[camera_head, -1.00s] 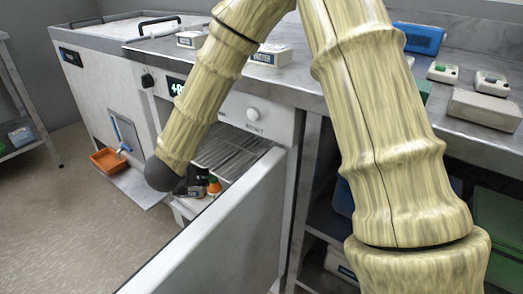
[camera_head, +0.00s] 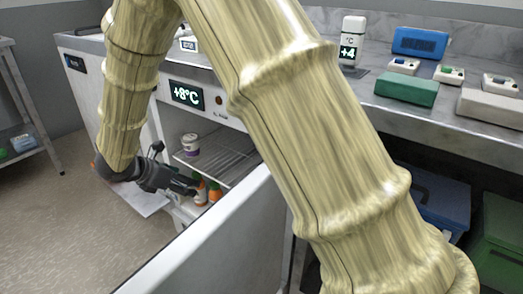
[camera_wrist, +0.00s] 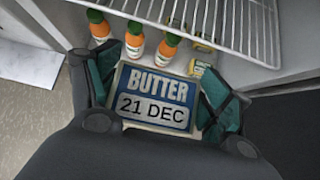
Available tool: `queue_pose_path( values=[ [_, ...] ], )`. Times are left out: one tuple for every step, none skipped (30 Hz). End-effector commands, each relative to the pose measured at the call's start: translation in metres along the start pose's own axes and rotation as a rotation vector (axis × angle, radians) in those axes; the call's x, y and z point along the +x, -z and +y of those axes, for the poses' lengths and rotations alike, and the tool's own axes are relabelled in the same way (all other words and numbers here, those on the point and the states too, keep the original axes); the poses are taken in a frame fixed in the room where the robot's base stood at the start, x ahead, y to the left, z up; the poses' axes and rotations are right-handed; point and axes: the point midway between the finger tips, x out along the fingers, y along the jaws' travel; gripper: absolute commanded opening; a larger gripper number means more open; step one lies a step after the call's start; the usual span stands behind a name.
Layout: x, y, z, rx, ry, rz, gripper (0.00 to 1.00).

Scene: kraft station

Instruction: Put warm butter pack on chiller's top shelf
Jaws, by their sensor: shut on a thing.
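My gripper (camera_wrist: 158,95) is shut on the butter pack (camera_wrist: 154,84), with one dark green finger pad on each side. The pack's blue label reads "BUTTER" and "21 DEC". In the head view my gripper (camera_head: 184,184) is at the open chiller's front, low beside the door; the pack cannot be made out there. The chiller display (camera_head: 187,95) reads +8°C. Its wire top shelf (camera_head: 228,160) bears a white jar (camera_head: 191,145) at the left. The shelf (camera_wrist: 235,22) also shows in the wrist view, at the top, beyond the pack.
The open chiller door (camera_head: 215,240) juts toward the camera. The shelf's middle and right look clear as far as visible. A green block (camera_head: 406,89) lies on the counter.

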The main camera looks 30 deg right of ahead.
Motion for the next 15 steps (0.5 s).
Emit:
queue_pose_path(
  values=[
    [0.001, -0.001, 0.000, 0.005, 0.003, 0.000, 0.42],
    [0.003, -0.002, 0.000, 0.006, 0.005, 0.000, 0.42],
    [0.006, -0.005, 0.000, 0.008, 0.006, 0.000, 0.42],
    [0.009, -0.008, 0.000, 0.009, 0.007, 0.000, 0.42],
    [0.013, -0.011, 0.000, 0.009, 0.007, 0.000, 0.42],
    [0.019, -0.016, 0.000, 0.010, 0.007, 0.000, 0.42],
    [0.023, -0.020, 0.000, 0.011, 0.007, 0.001, 0.42],
    [0.028, -0.025, 0.000, 0.010, 0.007, 0.001, 0.42],
    [0.034, -0.030, 0.000, 0.010, 0.006, 0.000, 0.42],
    [0.038, -0.035, 0.000, 0.010, 0.006, 0.000, 0.42],
    [0.042, -0.039, 0.000, 0.010, 0.006, 0.000, 0.42],
    [0.048, -0.045, 0.000, 0.009, 0.006, 0.001, 0.42],
    [0.053, -0.049, 0.000, 0.010, 0.006, 0.001, 0.42],
    [0.057, -0.053, 0.000, 0.011, 0.006, 0.001, 0.42],
    [0.062, -0.059, 0.000, 0.010, 0.005, 0.001, 0.42]
  ],
)
